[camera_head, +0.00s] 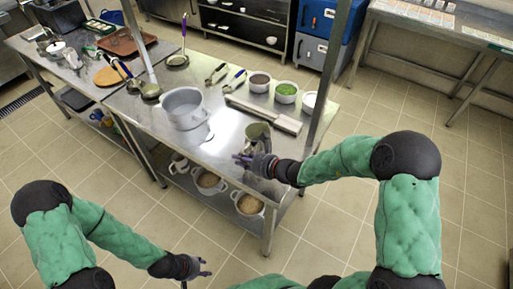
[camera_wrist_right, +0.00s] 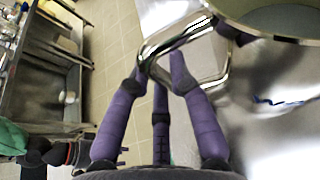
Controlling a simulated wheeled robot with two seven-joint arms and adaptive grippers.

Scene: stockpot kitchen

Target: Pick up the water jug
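The water jug (camera_head: 257,134) is a metal pitcher, upright near the front right corner of the steel table. My right gripper (camera_head: 245,158) is beside it, at its near side. In the right wrist view, the jug's rounded body (camera_wrist_right: 285,22) fills the top right, and its shiny loop handle (camera_wrist_right: 212,82) reaches between my purple fingers (camera_wrist_right: 160,68). The fingertips are apart and close around the handle; firm contact is not clear. My left gripper (camera_head: 200,271) is open and empty, low over the floor in front of the table.
A large pot (camera_head: 184,108) stands left of the jug. Several bowls, including one with green contents (camera_head: 286,92), stand at the back right. More pots (camera_head: 248,204) sit on the lower shelf. A post (camera_head: 327,75) rises at the table's right side.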

